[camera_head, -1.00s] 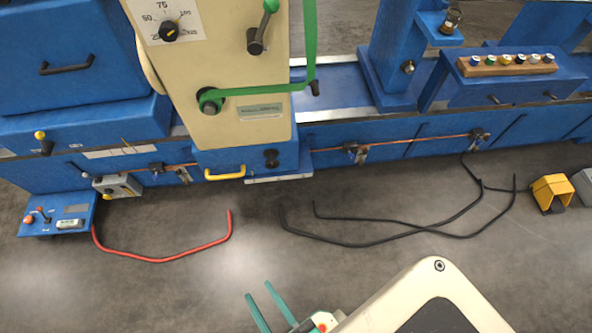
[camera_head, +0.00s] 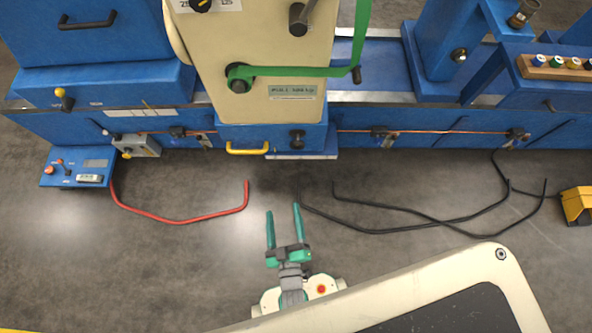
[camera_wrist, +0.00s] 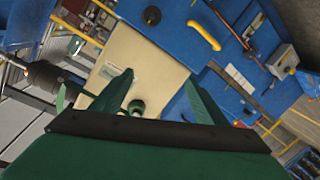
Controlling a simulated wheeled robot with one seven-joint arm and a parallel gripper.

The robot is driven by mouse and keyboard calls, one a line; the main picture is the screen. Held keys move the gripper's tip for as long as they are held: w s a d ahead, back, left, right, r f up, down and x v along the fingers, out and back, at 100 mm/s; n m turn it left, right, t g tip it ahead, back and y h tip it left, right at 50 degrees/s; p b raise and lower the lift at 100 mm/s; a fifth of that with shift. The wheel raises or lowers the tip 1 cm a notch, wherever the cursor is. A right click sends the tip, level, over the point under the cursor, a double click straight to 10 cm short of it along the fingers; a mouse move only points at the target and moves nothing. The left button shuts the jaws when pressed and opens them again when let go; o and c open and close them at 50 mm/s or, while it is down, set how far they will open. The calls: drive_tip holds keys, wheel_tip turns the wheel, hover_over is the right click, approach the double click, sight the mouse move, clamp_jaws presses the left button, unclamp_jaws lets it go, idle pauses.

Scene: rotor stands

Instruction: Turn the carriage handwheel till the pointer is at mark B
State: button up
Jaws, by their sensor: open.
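A dark round knob (camera_head: 297,139) sits on the blue block below, right of a yellow handle (camera_head: 247,149). I cannot tell which is the carriage handwheel, and no pointer or mark B is legible. My gripper (camera_head: 284,213) is open and empty, in front of and apart from the machine. In the wrist view, the knob (camera_wrist: 152,15) and yellow handle (camera_wrist: 204,35) show beyond the fingers.
A red cable (camera_head: 180,221) and black cables (camera_head: 400,230) lie on the floor. A blue control box (camera_head: 78,167) is at left, a yellow pedal (camera_head: 577,205) at right. Bottles stand in a wooden rack (camera_head: 530,67). The floor before the machine is otherwise clear.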

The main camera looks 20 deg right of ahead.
drive_tip(key=w+d+f+n+h, duration=0.2)
drive_tip(key=w+d+f, duration=0.2)
drive_tip(key=w+f, duration=0.4)
drive_tip(key=n, duration=0.3)
approach(297, 147)
drive_tip(key=f, duration=0.1)
drive_tip(key=shift+t+h, duration=0.3)
drive_tip(key=shift+t, duration=0.1)
drive_tip(key=shift+x, duration=4.45)
drive_tip(key=c, duration=1.2)
